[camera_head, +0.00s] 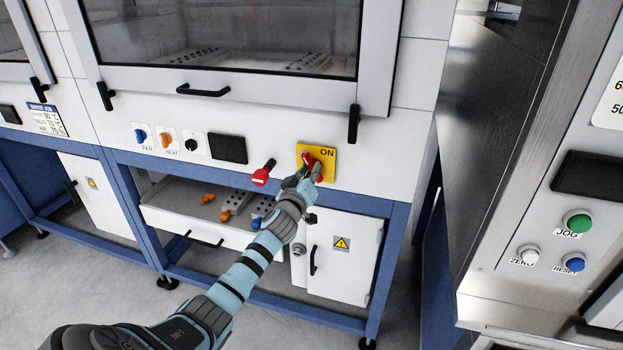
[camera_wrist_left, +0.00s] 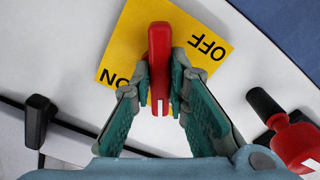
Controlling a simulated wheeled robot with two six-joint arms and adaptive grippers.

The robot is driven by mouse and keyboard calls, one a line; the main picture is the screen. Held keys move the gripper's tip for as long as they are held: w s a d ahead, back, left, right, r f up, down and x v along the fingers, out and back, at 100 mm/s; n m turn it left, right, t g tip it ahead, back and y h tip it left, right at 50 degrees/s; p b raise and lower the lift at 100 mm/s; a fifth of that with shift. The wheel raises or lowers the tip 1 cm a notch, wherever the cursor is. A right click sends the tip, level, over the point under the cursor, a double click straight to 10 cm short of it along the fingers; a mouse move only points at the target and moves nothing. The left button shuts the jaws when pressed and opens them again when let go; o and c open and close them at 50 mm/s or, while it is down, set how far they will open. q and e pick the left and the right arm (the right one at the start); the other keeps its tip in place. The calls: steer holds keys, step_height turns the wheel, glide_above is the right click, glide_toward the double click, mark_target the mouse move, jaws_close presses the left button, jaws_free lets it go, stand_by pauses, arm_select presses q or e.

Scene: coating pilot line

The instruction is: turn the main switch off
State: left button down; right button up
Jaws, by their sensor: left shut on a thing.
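The main switch is a red handle (camera_head: 309,158) on a yellow plate (camera_head: 328,152) on the white machine front. In the left wrist view the handle (camera_wrist_left: 160,50) stands upright in the picture, with a white mark at its lower end. The plate (camera_wrist_left: 133,38) carries OFF at right and ON at lower left, both upside down there. My left gripper (camera_head: 313,170) is shut on the handle; its two fingers (camera_wrist_left: 160,82) lie on either side of it. The plate's lower part is hidden by the gripper in the head view. My right gripper is not in view.
A red-and-black handle (camera_head: 263,173) sits close left of the plate and also shows in the left wrist view (camera_wrist_left: 295,142). Knobs and a dark display (camera_head: 228,148) are further left. A steel cabinet with JOG, ZERO and RESET buttons (camera_head: 577,222) stands at right.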

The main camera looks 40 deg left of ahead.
arm_select(q)
steer(key=n+b, duration=0.1)
steer(key=n, duration=0.1)
steer(key=shift+n+b, duration=0.3)
steer(key=shift+b, duration=0.05)
steer(key=n+b, duration=0.7)
steer(key=n, duration=0.1)
steer(key=shift+f+n, duration=0.15)
steer(key=shift+n, duration=0.15)
steer(key=c, duration=1.5)
jaws_free()
